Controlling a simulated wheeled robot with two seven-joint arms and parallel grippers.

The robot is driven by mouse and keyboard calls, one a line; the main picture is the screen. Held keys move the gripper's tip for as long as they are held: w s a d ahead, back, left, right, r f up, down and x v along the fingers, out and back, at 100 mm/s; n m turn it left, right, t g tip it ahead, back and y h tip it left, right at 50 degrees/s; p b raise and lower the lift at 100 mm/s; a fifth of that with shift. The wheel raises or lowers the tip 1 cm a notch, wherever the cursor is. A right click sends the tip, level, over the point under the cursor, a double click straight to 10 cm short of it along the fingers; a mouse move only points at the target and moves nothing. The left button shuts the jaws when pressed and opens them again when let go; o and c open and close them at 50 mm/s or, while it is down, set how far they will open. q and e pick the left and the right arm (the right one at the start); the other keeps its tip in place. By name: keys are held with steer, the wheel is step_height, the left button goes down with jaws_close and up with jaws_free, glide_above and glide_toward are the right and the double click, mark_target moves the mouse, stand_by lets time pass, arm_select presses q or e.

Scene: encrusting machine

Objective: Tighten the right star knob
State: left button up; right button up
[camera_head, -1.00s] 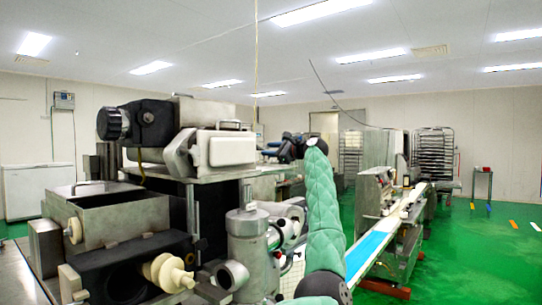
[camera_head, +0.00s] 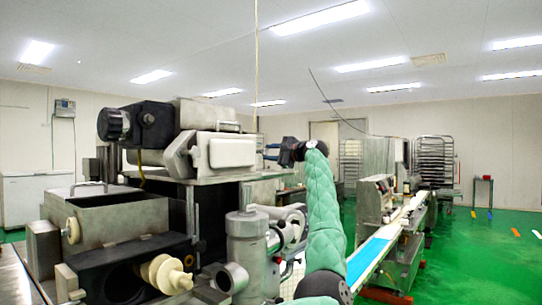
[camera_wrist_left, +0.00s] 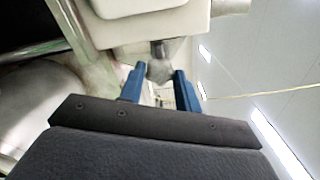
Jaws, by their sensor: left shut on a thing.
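A small grey knob (camera_wrist_left: 160,70) sticks out from the side of a cream-coloured housing (camera_wrist_left: 150,30) in the left wrist view. The blue fingers of my left gripper (camera_wrist_left: 159,86) stand on either side of it, shut on it near their tips. In the head view, the cream housing (camera_head: 232,152) sits on the upper right of the machine, and my left gripper (camera_head: 271,152) is at its right side, fingers pointing left. The knob is too small to make out in that view. My right gripper is not in view.
A steel hopper (camera_head: 105,218) and a white auger (camera_head: 168,273) are at left. A conveyor with a blue belt (camera_head: 370,255) is on the right. Open air lies above the gripper.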

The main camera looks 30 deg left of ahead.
arm_select(q)
steer(key=shift+f, duration=0.1)
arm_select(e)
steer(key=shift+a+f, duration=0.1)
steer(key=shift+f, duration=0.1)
arm_select(q)
steer(key=o, duration=1)
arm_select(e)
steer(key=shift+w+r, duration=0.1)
arm_select(q)
steer(key=shift+d, duration=0.6)
steer(key=d, duration=0.2)
steer(key=d+b, duration=0.1)
steer(key=d, duration=0.1)
steer(key=d+b, duration=0.1)
steer(key=d, duration=0.1)
steer(key=shift+s+d, duration=0.25)
steer(key=shift+d, duration=0.1)
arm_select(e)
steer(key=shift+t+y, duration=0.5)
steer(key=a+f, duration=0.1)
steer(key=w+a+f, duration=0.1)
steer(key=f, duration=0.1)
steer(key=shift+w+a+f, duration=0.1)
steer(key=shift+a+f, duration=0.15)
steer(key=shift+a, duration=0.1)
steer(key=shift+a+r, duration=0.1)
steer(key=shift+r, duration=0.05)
